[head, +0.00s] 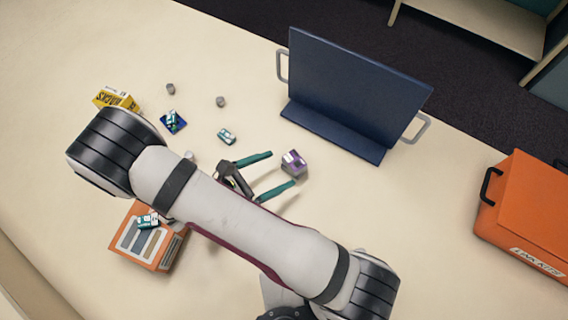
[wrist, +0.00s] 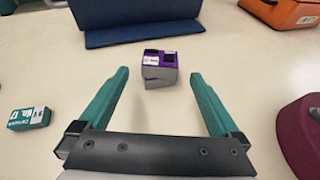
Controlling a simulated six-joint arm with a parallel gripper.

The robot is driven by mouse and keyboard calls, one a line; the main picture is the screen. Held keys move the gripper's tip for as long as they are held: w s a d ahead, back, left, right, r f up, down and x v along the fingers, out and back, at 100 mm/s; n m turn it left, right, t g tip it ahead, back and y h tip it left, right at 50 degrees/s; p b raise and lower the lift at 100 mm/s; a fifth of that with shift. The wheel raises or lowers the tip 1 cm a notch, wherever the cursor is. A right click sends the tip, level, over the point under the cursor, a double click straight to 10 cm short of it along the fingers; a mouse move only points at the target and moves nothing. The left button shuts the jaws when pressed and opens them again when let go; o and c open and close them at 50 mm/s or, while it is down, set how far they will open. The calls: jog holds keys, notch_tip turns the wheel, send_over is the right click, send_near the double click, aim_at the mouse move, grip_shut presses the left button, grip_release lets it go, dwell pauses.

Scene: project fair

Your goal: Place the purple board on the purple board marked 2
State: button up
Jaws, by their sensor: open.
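A small purple and grey block (head: 294,163) sits on the table in front of my gripper. In the wrist view this purple block (wrist: 160,66) has a purple top with black parts and a white label, over a grey lower part with a purple strip. It may be two purple boards stacked slightly askew; I cannot tell, and no mark 2 is readable. My gripper (head: 283,168) has its two teal fingers spread wide. In the wrist view the block stands centred between and just beyond the fingertips (wrist: 160,74), touching neither. Nothing is held.
A dark blue upright panel (head: 345,90) stands behind the block. An orange box (head: 140,237) is near my arm, an orange case (head: 530,210) at right.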

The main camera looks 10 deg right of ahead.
jog(key=v, duration=0.8)
jog(key=shift+s+a+r, duration=0.1)
jog(key=s+d+r+m+g+y, duration=0.6)
jog(key=d+r+m+g, duration=0.3)
jog(key=m, duration=0.6)
jog(key=s+r+m+t+y, duration=0.3)
jog(key=s+r+m+y, duration=0.2)
jog(key=m, duration=0.8)
jog(key=r+y, duration=0.1)
jog(key=y, duration=0.2)
jog(key=shift+s+t, duration=0.4)
